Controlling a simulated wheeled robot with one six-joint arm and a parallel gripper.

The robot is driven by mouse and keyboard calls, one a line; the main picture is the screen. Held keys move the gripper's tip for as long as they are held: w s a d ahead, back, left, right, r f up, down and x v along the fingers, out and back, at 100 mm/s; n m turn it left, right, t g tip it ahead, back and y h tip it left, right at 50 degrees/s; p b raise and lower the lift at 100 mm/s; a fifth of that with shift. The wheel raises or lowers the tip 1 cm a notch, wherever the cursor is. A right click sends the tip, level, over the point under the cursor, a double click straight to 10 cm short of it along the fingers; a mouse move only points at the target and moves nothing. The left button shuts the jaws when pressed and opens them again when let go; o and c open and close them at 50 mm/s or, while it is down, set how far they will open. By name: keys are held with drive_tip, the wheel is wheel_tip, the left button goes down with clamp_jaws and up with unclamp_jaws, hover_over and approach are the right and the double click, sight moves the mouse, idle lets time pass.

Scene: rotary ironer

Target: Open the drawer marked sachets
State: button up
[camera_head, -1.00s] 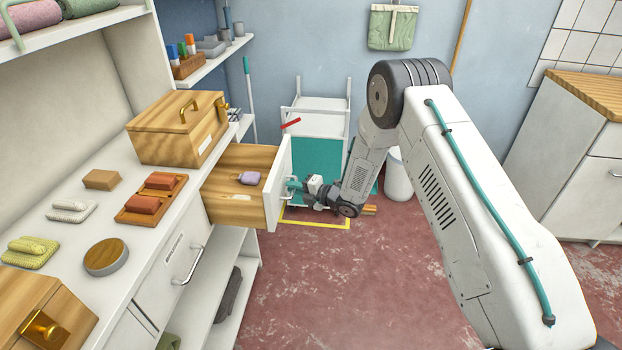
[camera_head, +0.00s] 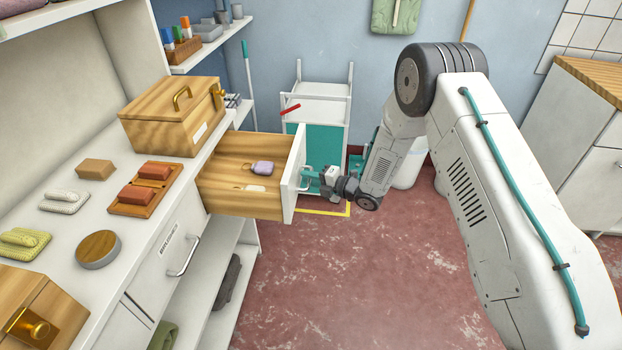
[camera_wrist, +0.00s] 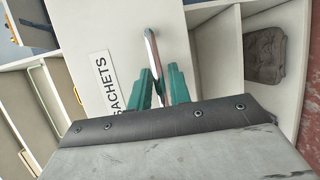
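The sachets drawer (camera_head: 240,200) stands pulled well out of the white counter, with its wooden inside showing. A lilac item (camera_head: 262,168) and a pale flat item (camera_head: 255,188) lie in it. In the wrist view its white front carries the label SACHETS (camera_wrist: 104,82) and a metal bar handle (camera_wrist: 152,50). My gripper (camera_wrist: 162,88) has its teal fingers on either side of that handle, closed on it as far as I can see. In the head view my gripper (camera_head: 310,180) is at the drawer front, and the front hides the handle partly.
A second drawer with a bar handle (camera_head: 187,258) is shut nearer me. A wooden box (camera_head: 165,125) stands on the counter above the open drawer. A white and teal cart (camera_head: 320,100) stands behind. The red floor (camera_head: 350,270) in front is clear.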

drive_tip(key=v, duration=0.7)
drive_tip(key=shift+s+d, duration=0.25)
drive_tip(key=shift+d, duration=0.1)
drive_tip(key=shift+r, duration=0.1)
